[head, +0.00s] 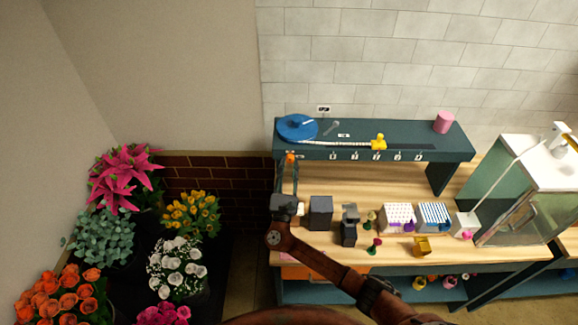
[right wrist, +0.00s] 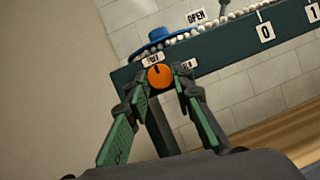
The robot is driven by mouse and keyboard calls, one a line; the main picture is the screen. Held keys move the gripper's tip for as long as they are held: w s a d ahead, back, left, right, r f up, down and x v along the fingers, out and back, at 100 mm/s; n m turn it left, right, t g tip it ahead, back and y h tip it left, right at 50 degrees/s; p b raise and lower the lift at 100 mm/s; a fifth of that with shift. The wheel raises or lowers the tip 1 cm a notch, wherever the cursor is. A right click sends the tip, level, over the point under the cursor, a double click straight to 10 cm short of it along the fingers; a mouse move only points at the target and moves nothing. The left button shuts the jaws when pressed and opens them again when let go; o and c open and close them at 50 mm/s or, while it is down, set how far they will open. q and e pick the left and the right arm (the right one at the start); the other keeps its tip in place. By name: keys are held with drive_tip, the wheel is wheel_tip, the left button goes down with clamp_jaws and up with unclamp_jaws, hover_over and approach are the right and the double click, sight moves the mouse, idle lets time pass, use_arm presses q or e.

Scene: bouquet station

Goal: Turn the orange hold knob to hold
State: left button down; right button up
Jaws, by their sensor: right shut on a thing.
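The orange hold knob (right wrist: 159,77) is on the front of the dark green shelf, near its left end, and also shows small in the head view (head: 290,158). A dark mark on its face points roughly up, towards a small white label (right wrist: 153,58). A second label (right wrist: 188,65) to the right is partly hidden by a finger; I cannot read either surely. My right gripper (right wrist: 161,84) is shut on the knob, one finger on each side; it also shows in the head view (head: 289,172). My left gripper is not in view.
A blue disc (head: 297,127), a yellow piece (head: 379,142) and a pink cylinder (head: 443,122) are on the shelf top. Potted flowers (head: 125,178) fill the left corner.

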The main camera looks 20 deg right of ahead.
clamp_jaws()
